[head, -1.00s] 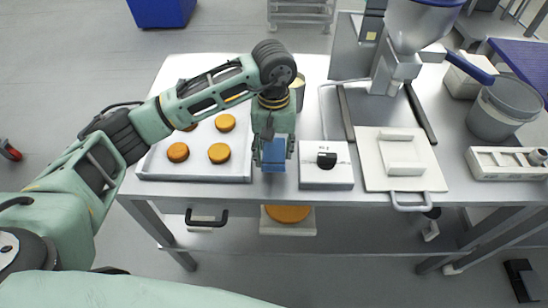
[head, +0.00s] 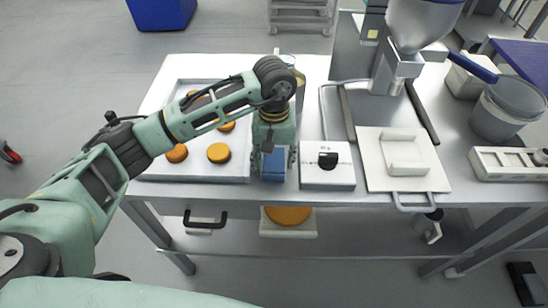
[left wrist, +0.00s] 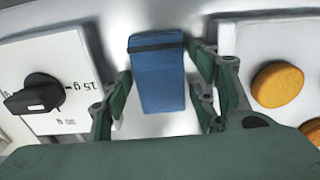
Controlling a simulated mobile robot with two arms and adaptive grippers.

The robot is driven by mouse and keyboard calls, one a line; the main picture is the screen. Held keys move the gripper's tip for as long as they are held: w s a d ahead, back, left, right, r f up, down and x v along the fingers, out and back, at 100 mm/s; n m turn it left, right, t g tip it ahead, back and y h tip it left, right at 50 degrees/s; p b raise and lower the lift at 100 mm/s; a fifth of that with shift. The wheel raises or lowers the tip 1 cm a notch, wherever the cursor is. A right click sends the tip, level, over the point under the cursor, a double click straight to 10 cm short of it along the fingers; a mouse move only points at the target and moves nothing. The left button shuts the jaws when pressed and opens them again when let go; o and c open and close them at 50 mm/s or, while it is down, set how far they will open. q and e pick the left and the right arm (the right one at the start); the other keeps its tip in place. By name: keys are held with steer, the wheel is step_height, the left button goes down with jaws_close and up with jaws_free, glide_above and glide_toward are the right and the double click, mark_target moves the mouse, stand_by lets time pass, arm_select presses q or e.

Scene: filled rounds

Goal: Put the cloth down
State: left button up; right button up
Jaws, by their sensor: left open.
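The blue folded cloth (head: 273,166) is at the table's front edge, in the gap between the baking tray and the white dial box. In the left wrist view the cloth (left wrist: 158,80) has a dark band across one end and appears to lie on the metal top. My left gripper (head: 274,172) points down over it. Its fingers, seen in the left wrist view (left wrist: 160,100), stand open on both sides of the cloth, with small gaps beside it. My right gripper is not in view.
The tray (head: 213,172) with orange rounds is close on the left. The white dial box (head: 327,176) is close on the right. Further right are a white board (head: 376,178) with a handle, a hopper machine (head: 410,45) and a grey bucket (head: 496,112).

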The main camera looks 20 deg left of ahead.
mark_target(274, 161)
arm_select(q)
steer(key=shift+r, duration=0.1)
steer(key=shift+r+p, duration=0.2)
steer(key=shift+p, duration=0.15)
step_height(274, 161, up, 12)
steer(key=b, duration=0.2)
